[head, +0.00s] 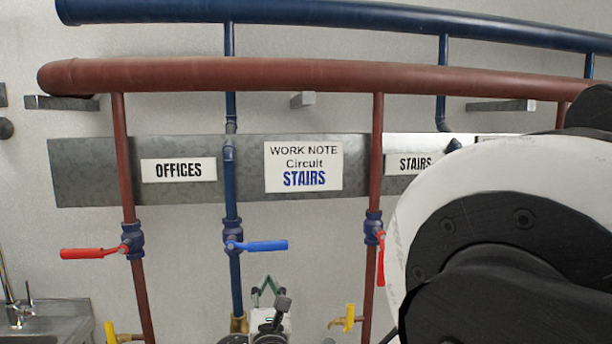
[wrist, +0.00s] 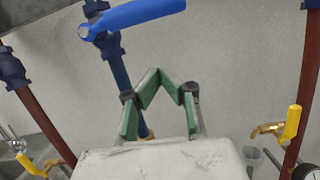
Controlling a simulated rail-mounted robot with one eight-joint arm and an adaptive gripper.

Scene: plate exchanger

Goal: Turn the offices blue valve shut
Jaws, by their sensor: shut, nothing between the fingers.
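The blue valve handle (head: 262,245) sits on the blue vertical pipe (head: 229,190), right of the OFFICES label (head: 178,169). It lies roughly level, across the pipe, pointing right. In the wrist view the handle (wrist: 140,15) is at the top, reaching right from its valve body (wrist: 97,32). My gripper (head: 266,286) is below the handle in the head view, apart from it. In the wrist view my gripper (wrist: 160,76) has green-padded fingers, shut with nothing between them. Part of the pipe is hidden behind my gripper.
A red lever (head: 95,253) points left on the left red pipe; another red lever (head: 381,260) hangs down on the right red pipe. Yellow-handled taps (head: 348,318) are low down. A WORK NOTE sign (head: 303,167) reads Circuit STAIRS. A sink (head: 45,318) stands at lower left.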

